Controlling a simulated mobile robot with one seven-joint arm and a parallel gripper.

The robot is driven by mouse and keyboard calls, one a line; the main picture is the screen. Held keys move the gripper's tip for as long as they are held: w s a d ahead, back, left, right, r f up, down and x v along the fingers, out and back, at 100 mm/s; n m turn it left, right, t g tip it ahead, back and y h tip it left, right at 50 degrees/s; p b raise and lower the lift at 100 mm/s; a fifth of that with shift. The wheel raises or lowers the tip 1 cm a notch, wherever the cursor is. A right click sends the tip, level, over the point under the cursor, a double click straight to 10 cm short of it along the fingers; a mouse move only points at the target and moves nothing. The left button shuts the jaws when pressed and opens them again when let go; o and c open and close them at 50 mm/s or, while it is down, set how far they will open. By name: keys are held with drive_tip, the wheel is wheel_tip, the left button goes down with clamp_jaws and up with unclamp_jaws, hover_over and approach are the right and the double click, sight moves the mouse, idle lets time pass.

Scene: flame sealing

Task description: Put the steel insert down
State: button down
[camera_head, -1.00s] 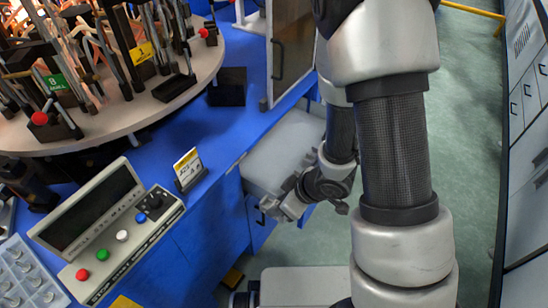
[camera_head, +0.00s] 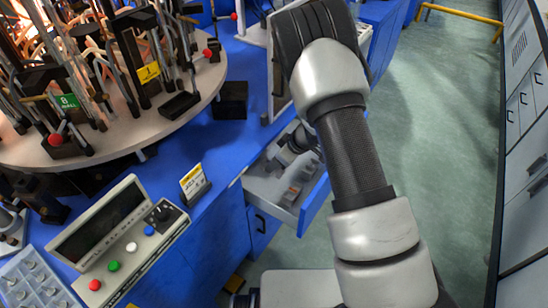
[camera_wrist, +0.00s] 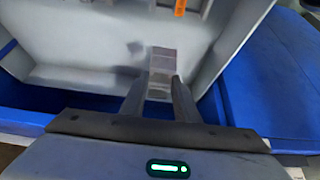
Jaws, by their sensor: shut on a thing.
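In the wrist view my gripper (camera_wrist: 160,83) is shut on the steel insert (camera_wrist: 162,58), a small grey block that sticks out past the fingertips. The insert is over the grey interior of an open drawer (camera_wrist: 85,45); I cannot tell whether it touches the drawer floor. In the head view the open drawer (camera_head: 262,188) is under the blue bench, and my wrist reaches down into it from behind my forearm. The fingertips and the insert cannot be made out there.
Small brownish pieces (camera_head: 291,194) lie in the drawer near its blue front (camera_head: 316,203). An orange item (camera_wrist: 180,7) shows at the drawer's far side. A control box (camera_head: 125,240), a yellow sign (camera_head: 193,182) and a round turntable (camera_head: 150,128) stand on the bench.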

drive_tip(key=w+b, duration=0.1)
drive_tip(key=w, duration=0.1)
drive_tip(key=w+f+b, duration=0.1)
drive_tip(key=w, duration=0.1)
drive_tip(key=w+f+b, duration=0.1)
drive_tip(key=w, duration=0.2)
drive_tip(key=shift+a+f+b, duration=0.15)
drive_tip(key=shift+b, duration=0.2)
wheel_tip(320, 180, down, 5)
drive_tip(key=b, duration=0.7)
drive_tip(key=shift+r, duration=0.2)
drive_tip(key=c, duration=1.4)
unclamp_jaws()
drive_tip(key=shift+f, duration=0.15)
drive_tip(key=shift+o, duration=0.2)
